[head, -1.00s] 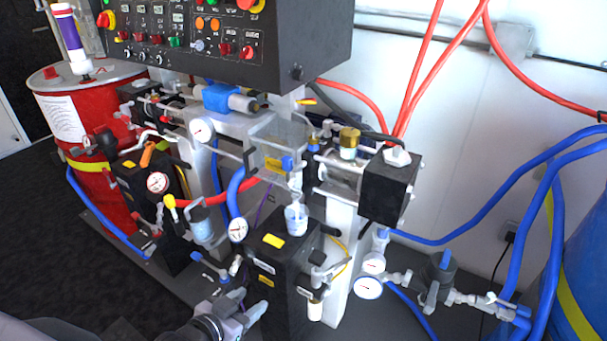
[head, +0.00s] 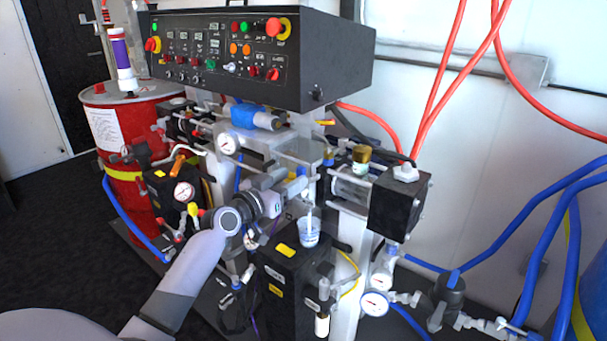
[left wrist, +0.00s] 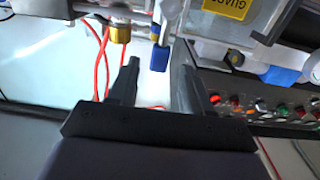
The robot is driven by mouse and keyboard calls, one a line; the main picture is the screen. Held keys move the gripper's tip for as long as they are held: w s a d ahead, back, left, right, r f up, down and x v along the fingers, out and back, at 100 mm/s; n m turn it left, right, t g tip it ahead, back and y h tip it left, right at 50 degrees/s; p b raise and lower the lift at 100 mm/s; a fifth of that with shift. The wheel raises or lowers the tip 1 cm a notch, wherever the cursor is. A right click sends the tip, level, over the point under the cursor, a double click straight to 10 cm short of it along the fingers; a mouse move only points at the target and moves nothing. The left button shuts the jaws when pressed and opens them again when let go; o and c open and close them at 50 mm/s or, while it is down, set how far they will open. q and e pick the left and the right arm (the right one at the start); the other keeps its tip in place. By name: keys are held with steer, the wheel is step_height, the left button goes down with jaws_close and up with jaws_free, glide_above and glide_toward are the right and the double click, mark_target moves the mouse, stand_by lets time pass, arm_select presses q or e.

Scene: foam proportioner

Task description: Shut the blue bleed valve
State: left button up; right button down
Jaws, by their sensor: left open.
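The gripper is open and empty. My right gripper is not in view.
A clear guard with a yellow label (left wrist: 228,8) is close beside the valve. The black control panel (head: 265,60) overhangs the gripper. A cup (head: 308,232) stands on a black box below. A brass-capped cylinder (head: 361,160) is to the right. The red drum (head: 120,150) stands left.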

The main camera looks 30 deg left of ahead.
mark_target(299, 174)
arm_select(q)
steer(key=shift+w+d, duration=0.15)
steer(key=shift+w, duration=1.05)
steer(key=shift+w+d, duration=0.1)
steer(key=shift+w, duration=1.05)
jaws_close()
